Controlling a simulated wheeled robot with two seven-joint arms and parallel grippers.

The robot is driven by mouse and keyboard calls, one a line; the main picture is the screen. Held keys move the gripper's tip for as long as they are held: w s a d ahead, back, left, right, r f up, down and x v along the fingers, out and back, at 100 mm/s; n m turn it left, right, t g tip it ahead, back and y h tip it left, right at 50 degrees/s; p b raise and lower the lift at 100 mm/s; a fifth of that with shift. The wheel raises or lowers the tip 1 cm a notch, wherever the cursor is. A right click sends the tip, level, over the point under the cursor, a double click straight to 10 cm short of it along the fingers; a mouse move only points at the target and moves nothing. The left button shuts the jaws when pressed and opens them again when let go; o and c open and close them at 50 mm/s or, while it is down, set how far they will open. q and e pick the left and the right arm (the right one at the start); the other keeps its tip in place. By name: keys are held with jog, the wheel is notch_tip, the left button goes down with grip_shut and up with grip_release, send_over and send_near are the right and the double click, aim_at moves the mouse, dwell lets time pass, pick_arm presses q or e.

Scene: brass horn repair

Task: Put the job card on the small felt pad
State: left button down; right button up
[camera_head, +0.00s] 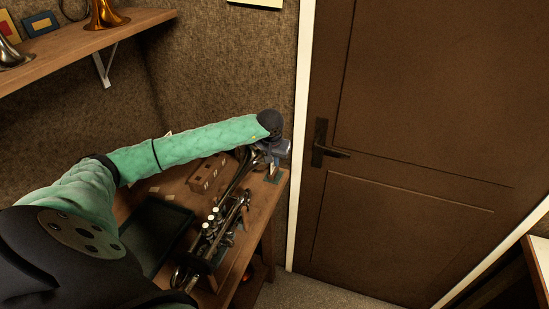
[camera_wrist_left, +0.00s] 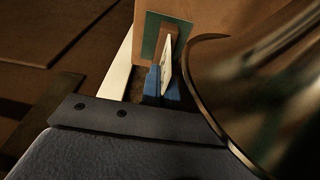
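My left gripper (camera_head: 271,160) is over the far end of the bench, beside the horn's bell. In the left wrist view its blue finger pads (camera_wrist_left: 162,84) are closed on a thin pale card, the job card (camera_wrist_left: 167,60), which stands nearly edge-on to the camera. The small dark green felt pad (camera_wrist_left: 151,38) lies on the wood beyond the card, partly hidden by it. In the head view the pad (camera_head: 273,179) shows near the bench's right end, below the gripper. The card appears above the pad; I cannot tell whether they touch. My right gripper is not in view.
A brass horn (camera_head: 222,220) lies along the bench (camera_head: 257,210), and its bell (camera_wrist_left: 260,75) is very close to the left gripper. A dark tray (camera_head: 157,230) and a wooden block with holes (camera_head: 209,174) are also there. A door (camera_head: 400,150) stands to the right.

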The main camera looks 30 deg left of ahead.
pick_arm(q)
jog(key=shift+f, duration=0.15)
jog(key=shift+f, duration=0.1)
dwell(0.3)
jog(key=c, duration=2.1)
grip_release()
jog(key=o, duration=0.4)
